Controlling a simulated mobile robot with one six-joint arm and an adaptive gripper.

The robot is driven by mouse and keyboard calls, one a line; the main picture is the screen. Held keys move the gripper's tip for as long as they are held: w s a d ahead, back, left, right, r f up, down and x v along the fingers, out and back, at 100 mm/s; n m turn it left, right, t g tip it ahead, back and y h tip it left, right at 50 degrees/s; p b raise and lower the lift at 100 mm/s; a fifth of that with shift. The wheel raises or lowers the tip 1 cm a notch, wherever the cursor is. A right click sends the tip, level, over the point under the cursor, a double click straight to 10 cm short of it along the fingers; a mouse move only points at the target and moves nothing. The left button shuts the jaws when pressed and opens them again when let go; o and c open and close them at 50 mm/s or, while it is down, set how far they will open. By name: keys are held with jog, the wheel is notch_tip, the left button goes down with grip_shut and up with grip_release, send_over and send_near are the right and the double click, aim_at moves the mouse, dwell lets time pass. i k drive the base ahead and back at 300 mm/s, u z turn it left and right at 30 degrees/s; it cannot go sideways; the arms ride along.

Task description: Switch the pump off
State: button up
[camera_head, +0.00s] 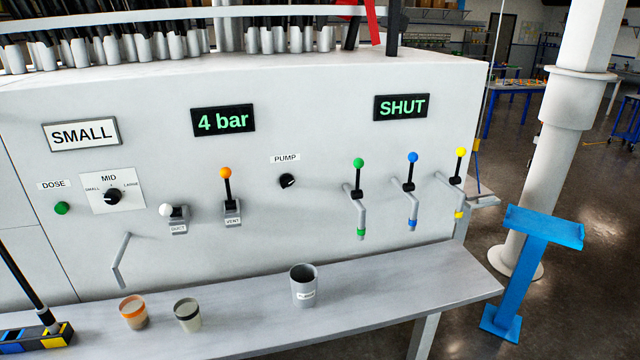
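The pump knob (288,181) is a small round black knob on the front of the pale machine panel (320,120), just under a white PUMP label (285,158). Its pointer is too small to read surely. A black display (223,121) to its upper left reads "4 bar" in green. Another display (401,107) at the upper right reads "SHUT". My gripper is not in view, and nothing covers the knob.
An orange-topped VENT lever (226,185) and a white-topped lever (167,210) stand left of the knob. Green, blue and yellow-topped valve levers stand right, with a green-topped one (358,175) nearest. Cups, including a grey one (303,288), stand on the shelf (400,275) below.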

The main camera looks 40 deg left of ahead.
aim_at(287, 180)
jog(key=z, duration=0.2)
jog(key=k, duration=1.45)
jog(key=u, duration=1.6)
jog(key=i, duration=0.65)
jog(key=z, duration=0.2)
